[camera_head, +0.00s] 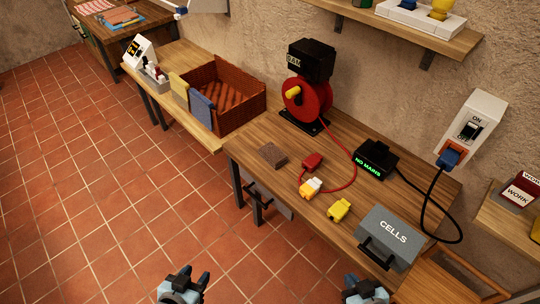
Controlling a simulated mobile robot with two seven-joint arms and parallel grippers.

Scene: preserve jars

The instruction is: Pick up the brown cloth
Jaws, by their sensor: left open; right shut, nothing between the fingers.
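A small flat brown piece, which looks like the brown cloth (273,155), lies on the near wooden bench (250,140) towards its left front edge. Nothing touches it. My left gripper (192,279) is at the bottom of the view, open and empty, over the tiled floor in the picture. My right gripper (366,288) is at the bottom right, shut and empty, near the bench's front edge in the picture. Both grippers are well apart from the brown piece.
Nearby on the bench are a red plug (312,161), yellow connectors (339,209), a red reel (307,100), a black display box (376,160) and a grey CELLS box (388,238). A brown crate (240,110) with yellow and blue cloths over its side stands further left.

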